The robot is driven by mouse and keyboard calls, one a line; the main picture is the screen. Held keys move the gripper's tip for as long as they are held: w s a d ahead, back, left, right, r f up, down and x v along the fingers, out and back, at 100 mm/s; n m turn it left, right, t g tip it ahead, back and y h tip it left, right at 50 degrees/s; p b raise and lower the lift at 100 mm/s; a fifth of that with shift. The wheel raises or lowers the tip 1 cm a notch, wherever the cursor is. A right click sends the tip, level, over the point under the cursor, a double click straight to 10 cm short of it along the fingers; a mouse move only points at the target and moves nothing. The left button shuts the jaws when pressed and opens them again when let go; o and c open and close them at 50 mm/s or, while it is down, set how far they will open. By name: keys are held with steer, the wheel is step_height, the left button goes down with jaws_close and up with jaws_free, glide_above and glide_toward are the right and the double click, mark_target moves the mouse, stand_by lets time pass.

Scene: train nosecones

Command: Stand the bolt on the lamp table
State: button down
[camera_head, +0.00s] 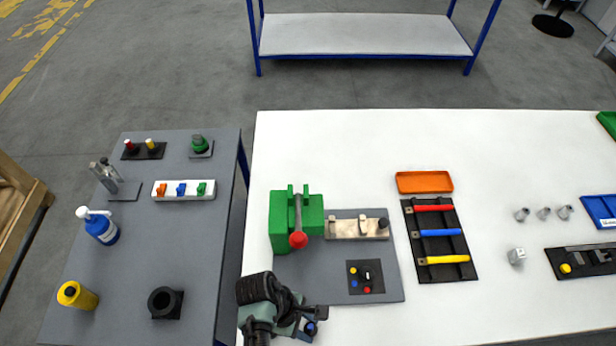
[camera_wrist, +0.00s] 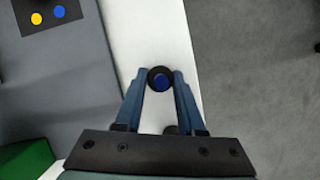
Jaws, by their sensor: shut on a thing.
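My gripper (camera_head: 309,327) is at the front edge of the white table (camera_head: 340,130), low in the head view. In the wrist view its two blue fingers are shut on a dark round piece with a blue top (camera_wrist: 160,80). I cannot tell whether this piece is the bolt; its lower part is hidden. Small silver cylinders (camera_head: 544,213) stand at the right of the white table.
A green vise (camera_head: 288,222) with a red-knobbed lever and a grey board (camera_head: 335,285) with a dotted black plate (camera_head: 366,277) lie just beyond my gripper.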

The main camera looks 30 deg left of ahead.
steer(key=shift+f, duration=0.15)
steer(key=c, duration=0.5)
jaws_free()
steer(key=v, duration=1.2)
